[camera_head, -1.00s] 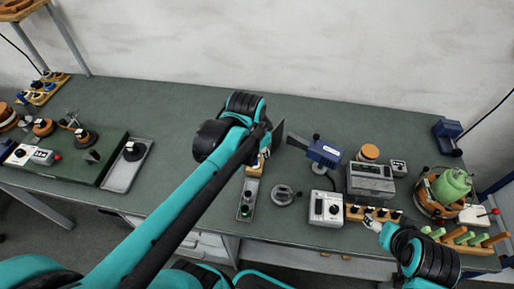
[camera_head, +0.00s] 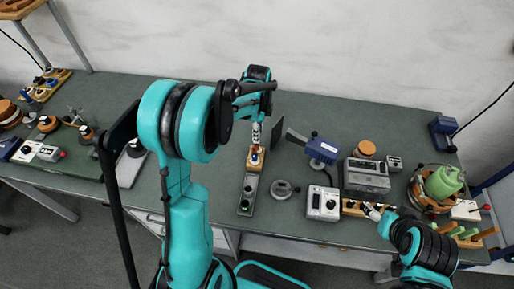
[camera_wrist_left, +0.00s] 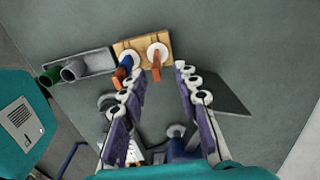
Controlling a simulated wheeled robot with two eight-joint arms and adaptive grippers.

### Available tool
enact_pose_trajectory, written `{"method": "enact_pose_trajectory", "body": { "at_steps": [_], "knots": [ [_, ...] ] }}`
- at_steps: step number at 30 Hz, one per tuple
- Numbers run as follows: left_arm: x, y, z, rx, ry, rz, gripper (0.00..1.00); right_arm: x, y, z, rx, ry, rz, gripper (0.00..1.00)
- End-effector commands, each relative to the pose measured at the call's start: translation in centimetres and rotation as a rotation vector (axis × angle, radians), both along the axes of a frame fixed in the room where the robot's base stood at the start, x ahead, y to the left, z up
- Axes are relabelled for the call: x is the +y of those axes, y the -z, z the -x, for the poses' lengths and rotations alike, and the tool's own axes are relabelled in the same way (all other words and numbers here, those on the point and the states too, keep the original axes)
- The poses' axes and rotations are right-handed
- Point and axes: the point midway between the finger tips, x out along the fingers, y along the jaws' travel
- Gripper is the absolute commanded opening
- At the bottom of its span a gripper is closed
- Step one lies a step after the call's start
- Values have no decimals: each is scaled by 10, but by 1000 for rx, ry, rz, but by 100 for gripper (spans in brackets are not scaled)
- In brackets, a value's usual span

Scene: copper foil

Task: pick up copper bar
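A wooden block (camera_head: 256,158) stands on the green bench. In the left wrist view the block (camera_wrist_left: 136,42) carries a copper-coloured bar (camera_wrist_left: 157,70) on a white round base. Beside it is a second post (camera_wrist_left: 124,68) with a blue collar and an orange end. My left gripper (camera_head: 257,136) points down just above the block in the head view. In the left wrist view its two fingers are apart (camera_wrist_left: 160,78), with the copper bar showing in the gap near the tips; I see no grip on it. My right gripper (camera_head: 372,213) is small at the front right, its fingers unclear.
A grey tray (camera_head: 248,195) with a green-topped cylinder adjoins the block. A dark upright plate (camera_head: 277,131) stands close right. A round metal piece (camera_head: 281,189), a blue device (camera_head: 322,150) and a white meter box (camera_head: 323,203) are further right. Bare bench lies behind.

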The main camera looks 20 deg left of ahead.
Motion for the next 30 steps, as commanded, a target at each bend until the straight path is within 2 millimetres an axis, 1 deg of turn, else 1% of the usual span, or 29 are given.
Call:
{"method": "enact_pose_trajectory", "body": {
  "at_steps": [1,3,6,9,15,17,18,19,30],
  "knots": [
    [1,11,2,0,-1,0,31,0,5,0,0,0,0,68],
    [1,21,4,0,-1,0,31,0,8,0,0,0,0,68],
    [1,32,4,-1,-1,0,31,0,10,0,0,0,0,68],
    [1,36,4,-1,-1,0,31,0,10,0,0,0,0,68],
    [1,35,4,-1,-1,0,31,0,10,0,0,0,0,68],
    [1,35,4,-1,-1,0,15,0,10,0,0,0,0,68],
    [1,35,4,-1,-1,0,5,0,10,0,0,0,0,68],
    [1,35,4,-1,-1,0,0,0,10,0,0,0,0,68],
    [1,35,4,-1,-1,0,0,0,10,0,0,0,0,68]
  ]
}}
